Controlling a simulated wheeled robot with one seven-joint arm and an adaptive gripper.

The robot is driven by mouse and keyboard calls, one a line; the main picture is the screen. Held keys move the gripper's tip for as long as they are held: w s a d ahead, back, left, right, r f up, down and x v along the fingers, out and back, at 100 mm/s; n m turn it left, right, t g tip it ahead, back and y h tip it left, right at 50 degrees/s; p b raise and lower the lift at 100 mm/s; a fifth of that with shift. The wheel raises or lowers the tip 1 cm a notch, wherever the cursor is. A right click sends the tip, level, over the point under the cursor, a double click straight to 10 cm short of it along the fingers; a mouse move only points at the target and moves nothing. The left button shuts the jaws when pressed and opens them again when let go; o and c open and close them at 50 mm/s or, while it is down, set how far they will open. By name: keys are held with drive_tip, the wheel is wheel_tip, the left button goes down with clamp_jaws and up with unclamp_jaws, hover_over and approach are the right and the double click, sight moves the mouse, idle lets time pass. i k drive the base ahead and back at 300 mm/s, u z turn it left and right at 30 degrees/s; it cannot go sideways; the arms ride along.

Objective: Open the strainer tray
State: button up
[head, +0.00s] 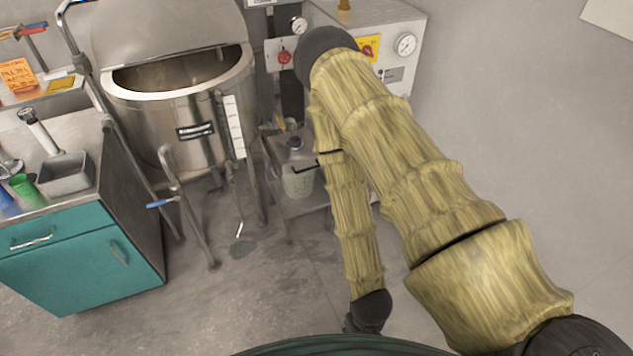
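A pale machine (400,75) with a round gauge, a red knob and a yellow label stands at the back, partly behind my arm. Below it, left of my forearm, a low metal stand (275,152) holds a clear container (298,182) with a dark handle-like bar. I cannot tell which part here is the strainer tray; it may be hidden behind my arm. My arm bends near the machine and its forearm comes back down. The dark end with my gripper (366,318) is low in the middle, apart from the machine. Its fingers cannot be made out.
A large steel kettle (150,125) with a raised lid stands at the back left, with pipes and legs reaching the floor. A teal cabinet (75,265) with a grey top, a small sink and cups is at the left.

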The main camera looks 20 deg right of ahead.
sight(289, 160)
drive_tip(key=z, duration=0.85)
drive_tip(key=i, duration=1)
drive_tip(key=u, duration=0.3)
